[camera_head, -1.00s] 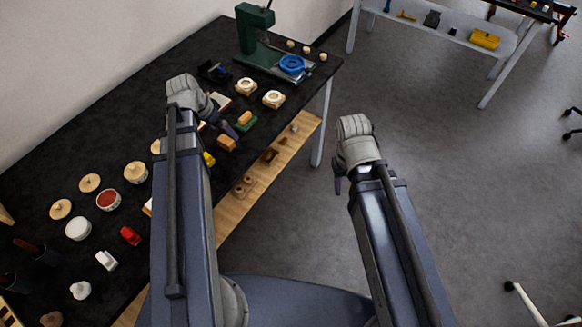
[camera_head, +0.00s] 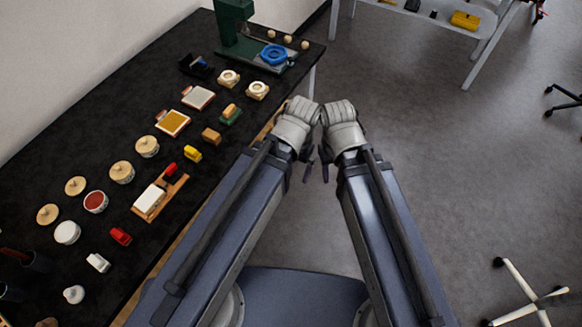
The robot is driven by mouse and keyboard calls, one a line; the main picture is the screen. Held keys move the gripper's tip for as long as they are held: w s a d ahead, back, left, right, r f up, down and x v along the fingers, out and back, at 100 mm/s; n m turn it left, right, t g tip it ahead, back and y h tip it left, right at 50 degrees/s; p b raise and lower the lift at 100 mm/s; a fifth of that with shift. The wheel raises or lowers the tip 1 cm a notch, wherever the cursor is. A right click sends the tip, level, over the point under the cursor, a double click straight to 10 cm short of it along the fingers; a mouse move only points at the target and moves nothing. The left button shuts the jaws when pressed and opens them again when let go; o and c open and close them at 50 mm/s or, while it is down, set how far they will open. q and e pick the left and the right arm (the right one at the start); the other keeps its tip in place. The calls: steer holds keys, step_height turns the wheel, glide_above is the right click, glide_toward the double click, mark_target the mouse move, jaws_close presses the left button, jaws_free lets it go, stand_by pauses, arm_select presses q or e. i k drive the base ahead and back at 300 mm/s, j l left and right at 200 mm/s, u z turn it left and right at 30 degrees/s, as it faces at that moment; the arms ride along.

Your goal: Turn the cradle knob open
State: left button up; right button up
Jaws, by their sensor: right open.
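I cannot tell for sure which thing is the cradle with its knob. A small black holder with a blue part (camera_head: 197,65) sits near the far back of the black bench. A green stand (camera_head: 235,28) with a blue ring (camera_head: 273,54) at its foot is to its right. My left gripper (camera_head: 308,171) and right gripper (camera_head: 325,165) are close together over the floor, right of the bench edge, away from both. Their dark fingers point down. The right is open and I see nothing in it. The left one's fingers are too small to judge.
The black bench (camera_head: 60,130) carries several round pots, lids and small blocks. A wooden tray (camera_head: 172,190) with a white pad lies near its front edge. Open grey floor (camera_head: 430,150) is to the right. A white table (camera_head: 468,32) stands at the back right.

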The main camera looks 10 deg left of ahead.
mark_target(172, 171)
steer(key=k+j+u, duration=0.1)
steer(key=j+u, duration=0.3)
steer(key=j, duration=0.3)
steer(key=j+u, duration=0.35)
steer(key=j, duration=0.4)
steer(key=z, duration=0.2)
